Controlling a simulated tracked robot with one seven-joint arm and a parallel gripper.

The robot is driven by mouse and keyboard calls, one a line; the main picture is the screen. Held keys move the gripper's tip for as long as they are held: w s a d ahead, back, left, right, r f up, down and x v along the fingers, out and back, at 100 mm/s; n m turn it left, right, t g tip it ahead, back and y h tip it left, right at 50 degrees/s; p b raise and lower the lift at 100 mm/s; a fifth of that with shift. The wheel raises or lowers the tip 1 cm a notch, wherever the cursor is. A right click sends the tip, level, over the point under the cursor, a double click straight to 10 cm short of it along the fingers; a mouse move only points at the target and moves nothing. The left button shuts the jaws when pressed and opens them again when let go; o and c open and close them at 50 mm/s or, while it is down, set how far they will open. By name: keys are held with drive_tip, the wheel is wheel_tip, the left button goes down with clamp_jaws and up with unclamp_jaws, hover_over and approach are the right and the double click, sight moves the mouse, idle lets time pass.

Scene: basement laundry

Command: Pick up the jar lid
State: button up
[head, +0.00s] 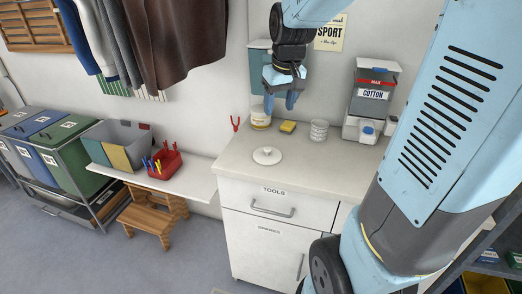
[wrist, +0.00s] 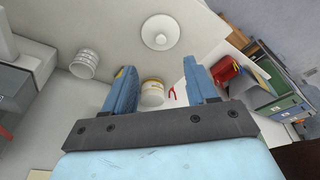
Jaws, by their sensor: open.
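The jar lid (head: 267,155) is a round white disc with a small knob on top. It lies flat near the front left of the white counter (head: 318,173). It also shows in the wrist view (wrist: 160,33), top centre, beyond the fingertips. My gripper (head: 281,103) hangs above the back of the counter, behind and above the lid, and is apart from it. In the wrist view my gripper's two blue fingers (wrist: 164,82) are spread wide, with nothing held between them. A tub with a yellow label (wrist: 152,93) shows between the fingers, farther off.
Red pliers (head: 235,123) are at the wall. A lower shelf at left holds a red peg basket (head: 163,164). The counter around the lid is clear.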

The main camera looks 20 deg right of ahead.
drive_tip(key=g, duration=0.1)
hover_over(267, 148)
drive_tip(key=s, duration=0.2)
wheel_tip(267, 148, down, 5)
drive_tip(key=shift+n, duration=0.3)
drive_tip(key=f, duration=0.4)
drive_tip(key=w+f, duration=0.1)
drive_tip(key=f, duration=0.9)
drive_tip(key=shift+w+d+f, duration=0.1)
drive_tip(key=shift+w, duration=0.3)
clamp_jaws()
